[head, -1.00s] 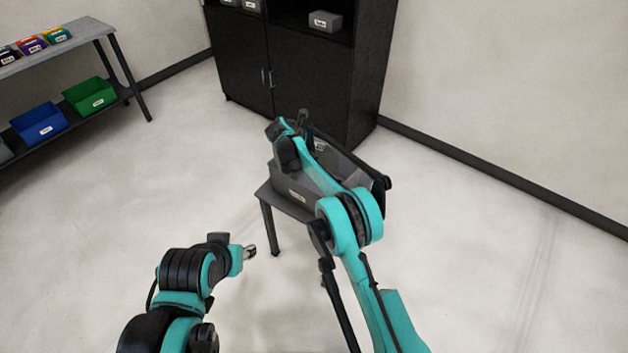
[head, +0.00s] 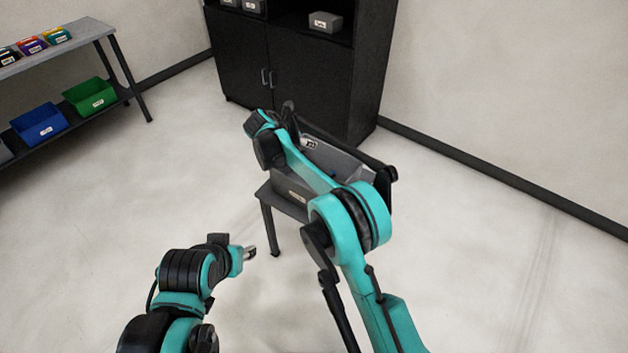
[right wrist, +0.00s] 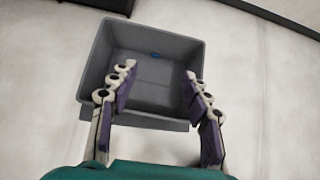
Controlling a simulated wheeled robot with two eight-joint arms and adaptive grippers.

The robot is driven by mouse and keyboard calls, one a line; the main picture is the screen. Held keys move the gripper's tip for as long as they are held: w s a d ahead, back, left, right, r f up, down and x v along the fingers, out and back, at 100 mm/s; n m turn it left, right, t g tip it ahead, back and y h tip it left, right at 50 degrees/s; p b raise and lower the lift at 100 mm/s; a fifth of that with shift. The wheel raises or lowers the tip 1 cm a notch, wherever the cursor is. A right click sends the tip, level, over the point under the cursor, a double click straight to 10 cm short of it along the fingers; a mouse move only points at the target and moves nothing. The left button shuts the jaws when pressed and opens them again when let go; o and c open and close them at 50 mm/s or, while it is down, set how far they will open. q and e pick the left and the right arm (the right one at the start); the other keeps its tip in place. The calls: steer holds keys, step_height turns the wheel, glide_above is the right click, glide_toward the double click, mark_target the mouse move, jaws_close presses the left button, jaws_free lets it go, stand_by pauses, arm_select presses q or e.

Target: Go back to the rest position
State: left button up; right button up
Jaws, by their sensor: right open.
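My right arm reaches over a grey bin (head: 296,192) on a small dark table (head: 262,190). In the right wrist view my right gripper (right wrist: 158,85) is open, its fingers apart with nothing between them. The grey bin (right wrist: 97,70) is below and beyond the fingers, and a small blue thing (right wrist: 155,56) lies inside it. In the head view the arm hides part of the bin. My left gripper (head: 249,253) is low, left of the table, over bare floor; it is too small to tell its opening.
A black cabinet (head: 300,80) stands behind the table. At the left a grey shelf (head: 60,52) carries small coloured boxes, with a blue bin (head: 38,122) and a green bin (head: 90,97) below. The floor (head: 480,260) at the right is clear.

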steer(key=shift+v, duration=1.05)
steer(key=s+d+r+m+g+y, duration=0.1)
steer(key=s+d+r+m, duration=0.55)
steer(key=s+d, duration=0.25)
steer(key=s+d+r+m+y, duration=0.2)
steer(key=s+d+r+m, duration=0.3)
steer(key=s+d+m, duration=0.3)
steer(key=s+d+f+m, duration=0.2)
steer(key=s+m, duration=0.3)
steer(key=s, duration=0.3)
steer(key=s+d+f+m+y, duration=0.1)
steer(key=s+d+f+m, duration=0.1)
steer(key=s, duration=0.6)
steer(key=s+d+f+m+y, duration=0.1)
steer(key=s+d+f+m, duration=0.2)
steer(key=s+m, duration=0.4)
steer(key=shift+s+d+m+t, duration=0.15)
steer(key=shift+s+m+t, duration=0.25)
steer(key=shift+s, duration=0.55)
